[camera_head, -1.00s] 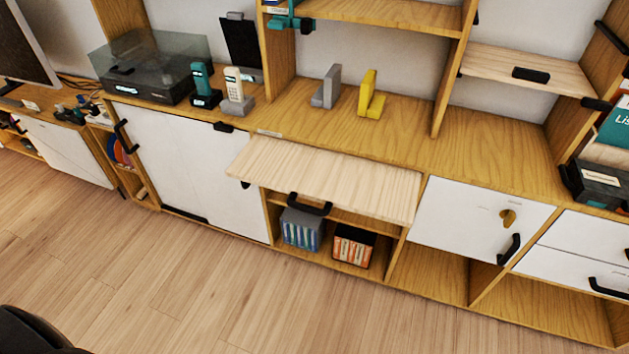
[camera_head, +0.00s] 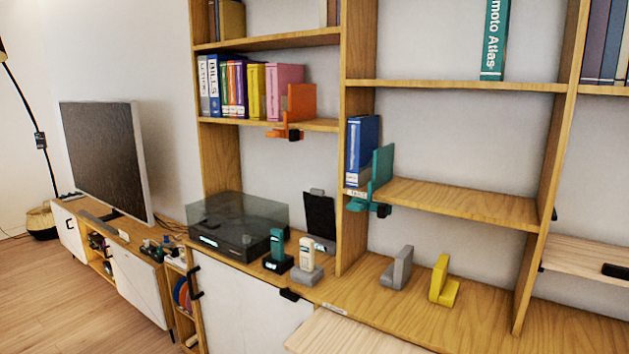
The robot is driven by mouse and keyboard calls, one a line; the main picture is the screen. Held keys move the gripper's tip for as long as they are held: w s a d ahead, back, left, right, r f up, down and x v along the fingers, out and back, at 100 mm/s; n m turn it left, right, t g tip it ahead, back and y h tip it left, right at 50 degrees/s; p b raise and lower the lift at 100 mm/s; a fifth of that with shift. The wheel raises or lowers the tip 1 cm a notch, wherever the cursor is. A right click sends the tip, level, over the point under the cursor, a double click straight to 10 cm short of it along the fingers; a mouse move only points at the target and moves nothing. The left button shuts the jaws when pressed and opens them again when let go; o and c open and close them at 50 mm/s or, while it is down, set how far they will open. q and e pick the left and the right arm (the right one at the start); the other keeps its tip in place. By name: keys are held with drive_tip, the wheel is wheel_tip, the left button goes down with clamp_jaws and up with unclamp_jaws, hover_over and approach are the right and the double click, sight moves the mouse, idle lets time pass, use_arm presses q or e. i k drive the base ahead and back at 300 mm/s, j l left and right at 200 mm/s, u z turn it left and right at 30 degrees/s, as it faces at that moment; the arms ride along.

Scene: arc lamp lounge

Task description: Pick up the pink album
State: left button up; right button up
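The pink album (camera_head: 284,82) stands upright on the upper left shelf, at the right end of a row of binders. A yellow binder (camera_head: 257,88) is at its left. An orange bookend (camera_head: 300,107) clamped to the shelf edge stands in front of its right side and hides part of it. Neither of my grippers shows in the head view.
A blue binder (camera_head: 362,148) and a teal bookend (camera_head: 379,174) are on the middle shelf. Below the album, a record player (camera_head: 236,228) and two phones sit on the cabinet top. A pale flap (camera_head: 345,334) juts out in front. Floor (camera_head: 90,310) is free at lower left.

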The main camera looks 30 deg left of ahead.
sight(278, 75)
drive_tip(key=i+j, duration=0.1)
drive_tip(key=j, duration=0.35)
drive_tip(key=i+j+z, duration=0.1)
drive_tip(key=j, duration=0.75)
drive_tip(key=i+z, duration=0.05)
